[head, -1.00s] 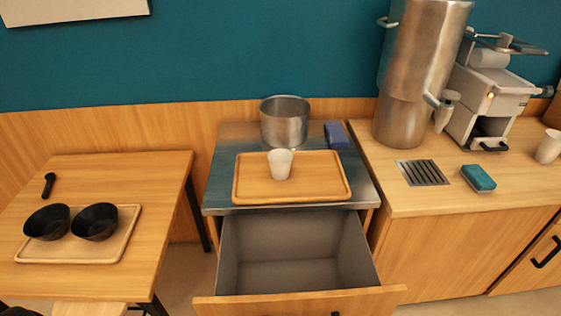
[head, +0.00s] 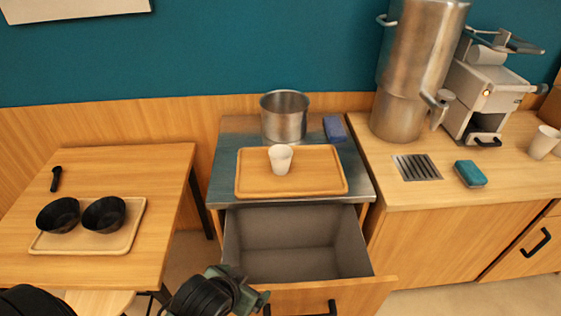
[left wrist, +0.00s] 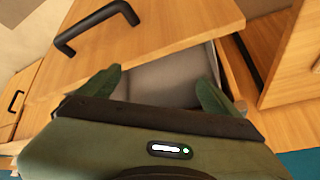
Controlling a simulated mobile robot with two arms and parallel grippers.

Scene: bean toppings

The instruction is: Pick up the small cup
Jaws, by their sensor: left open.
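A small white cup (head: 280,159) stands upright on a wooden tray (head: 322,180) on the metal-topped counter in the head view. My left gripper (head: 251,284) is low in the head view, in front of the open drawer and well below the cup, apart from it. In the left wrist view, the two green fingers of my left gripper (left wrist: 161,82) are spread with nothing between them. The cup does not show in the left wrist view. My right gripper is not in view.
An open, empty-looking drawer (head: 330,292) juts out below the counter. A steel pot (head: 285,118) and a blue block (head: 335,129) stand behind the tray. Two black bowls (head: 103,214) sit on a tray on the left table. White cups (head: 544,142) stand at far right.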

